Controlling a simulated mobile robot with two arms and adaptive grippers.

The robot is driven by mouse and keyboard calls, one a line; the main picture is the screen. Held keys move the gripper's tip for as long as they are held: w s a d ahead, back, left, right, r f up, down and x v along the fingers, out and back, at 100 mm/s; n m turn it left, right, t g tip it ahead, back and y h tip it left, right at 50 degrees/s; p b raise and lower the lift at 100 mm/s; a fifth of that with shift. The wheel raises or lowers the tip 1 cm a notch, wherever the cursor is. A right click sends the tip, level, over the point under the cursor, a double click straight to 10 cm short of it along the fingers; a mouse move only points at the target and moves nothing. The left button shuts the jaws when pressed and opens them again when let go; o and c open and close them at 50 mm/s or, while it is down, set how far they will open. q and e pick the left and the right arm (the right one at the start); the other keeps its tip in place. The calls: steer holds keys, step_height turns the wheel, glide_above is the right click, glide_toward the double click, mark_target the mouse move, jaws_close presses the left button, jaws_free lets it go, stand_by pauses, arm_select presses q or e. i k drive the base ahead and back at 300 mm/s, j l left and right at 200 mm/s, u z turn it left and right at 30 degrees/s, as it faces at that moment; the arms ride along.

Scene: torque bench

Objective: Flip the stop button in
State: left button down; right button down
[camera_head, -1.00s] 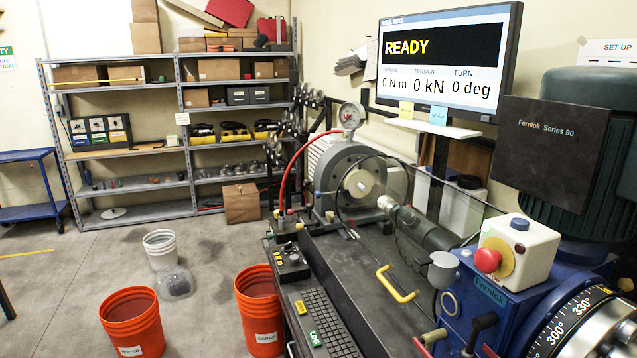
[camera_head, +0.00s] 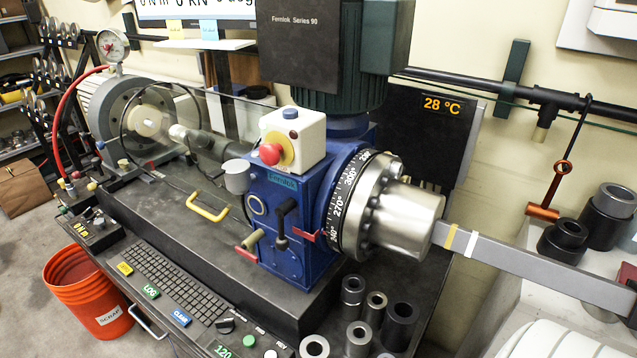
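The stop button (camera_head: 270,153) is a red mushroom head on a yellow round plate. It sits on the left-facing side of a white box (camera_head: 305,132), which also has a dark blue button on top. The box stands on the blue gearbox housing (camera_head: 283,225). The button head stands out from its plate; I cannot tell its latch state. Nothing touches it. I see neither of my grippers in the head view.
A yellow handle (camera_head: 207,207) and a keyboard (camera_head: 178,290) lie in front of the button. A grey bar (camera_head: 540,268) reaches from the chuck (camera_head: 400,222) to the right edge. Several dark sleeves (camera_head: 400,325) stand below the chuck. An orange bucket (camera_head: 92,300) is at lower left.

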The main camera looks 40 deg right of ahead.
mark_target(269, 154)
steer(key=z, duration=1.05)
